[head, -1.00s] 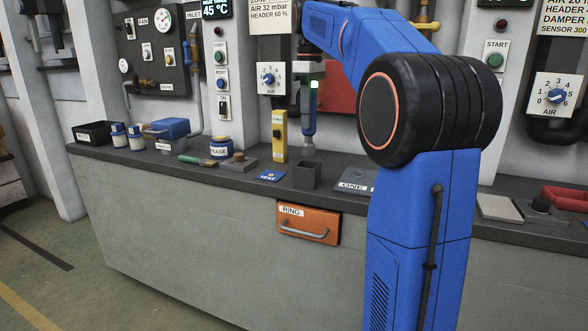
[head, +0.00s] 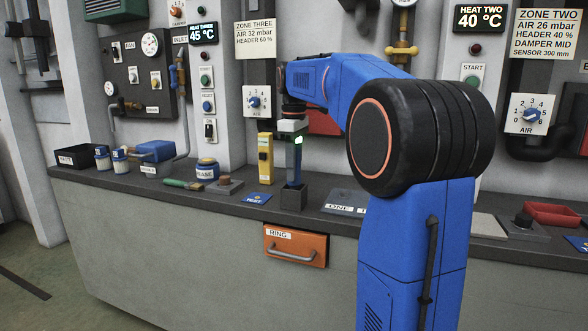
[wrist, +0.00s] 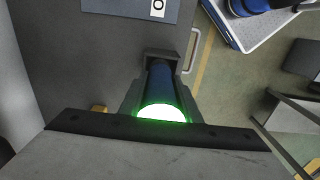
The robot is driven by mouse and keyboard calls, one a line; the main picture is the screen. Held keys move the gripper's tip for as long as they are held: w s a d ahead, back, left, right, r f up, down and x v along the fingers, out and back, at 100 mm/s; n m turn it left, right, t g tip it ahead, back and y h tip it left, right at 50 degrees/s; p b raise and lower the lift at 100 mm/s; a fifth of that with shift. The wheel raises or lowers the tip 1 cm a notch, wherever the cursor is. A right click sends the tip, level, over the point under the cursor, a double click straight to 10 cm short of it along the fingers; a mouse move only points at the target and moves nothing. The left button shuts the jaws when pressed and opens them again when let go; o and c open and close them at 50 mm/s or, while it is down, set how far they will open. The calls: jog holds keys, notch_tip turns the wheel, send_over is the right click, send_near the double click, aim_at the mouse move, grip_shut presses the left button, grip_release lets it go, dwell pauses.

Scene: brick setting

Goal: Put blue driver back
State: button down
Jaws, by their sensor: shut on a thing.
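The blue driver (head: 294,170) hangs upright below my gripper (head: 293,146), which is shut on its upper part. A bright green light glows at the gripper. The driver's lower end is at the mouth of a small dark square holder (head: 293,199) on the bench and appears to be inside it; the holder's walls hide the tip. In the wrist view the blue driver (wrist: 160,80) runs away from the jaws into the dark holder (wrist: 162,56). How deep it sits I cannot tell.
On the bench (head: 130,188), a yellow device (head: 265,158) and a blue TEST card (head: 257,198) are just left of the holder. A plate marked ONE (head: 345,202) lies to its right. An orange RING drawer (head: 296,246) is below. A brush (head: 184,184) lies further left.

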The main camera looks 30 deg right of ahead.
jog(key=c, duration=1.3)
grip_release()
jog(key=shift+f, duration=0.1)
jog(key=shift+c, duration=0.2)
notch_tip(320, 180, up, 12)
jog(key=shift+r, duration=0.15)
